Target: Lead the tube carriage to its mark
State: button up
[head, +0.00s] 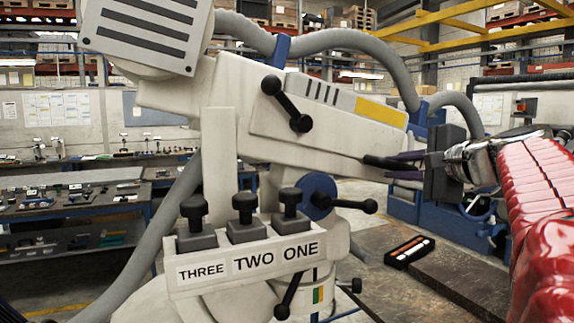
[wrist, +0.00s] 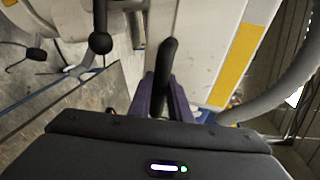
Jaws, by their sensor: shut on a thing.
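A large white microscope arm (head: 190,100) fills the middle of the head view. A grey and yellow panel (head: 380,110) runs along its upper right part; the yellow strip (wrist: 238,65) also shows in the wrist view. I cannot tell which section is the tube carriage. My gripper (head: 388,168) has purple fingers and is at the arm's right end. In the wrist view, my gripper (wrist: 166,92) is shut on a black bar handle (wrist: 169,52), which sticks up between the fingers. A small green and yellow band (head: 318,294) shows low on the stand.
Three black clamp knobs (head: 242,205) stand above labels THREE, TWO and ONE. A blue hub (head: 318,193) with a black lever and a double-ended black lever (head: 287,103) stick out. Grey hoses (head: 370,45) loop above. A dark tray (head: 409,251) lies on the bench (head: 450,270).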

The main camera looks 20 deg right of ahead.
jog(key=shift+f, duration=0.1)
grip_shut()
jog(key=shift+a+r+n, duration=0.35)
jog(key=shift+r, duration=0.45)
jog(key=shift+a+r+n, duration=0.3)
jog(key=shift+r+n, duration=0.05)
jog(key=shift+r, duration=0.45)
jog(key=shift+o, duration=1.7)
grip_release()
jog(key=o, duration=0.4)
jog(key=shift+d+f, duration=0.1)
jog(key=shift+f, duration=0.15)
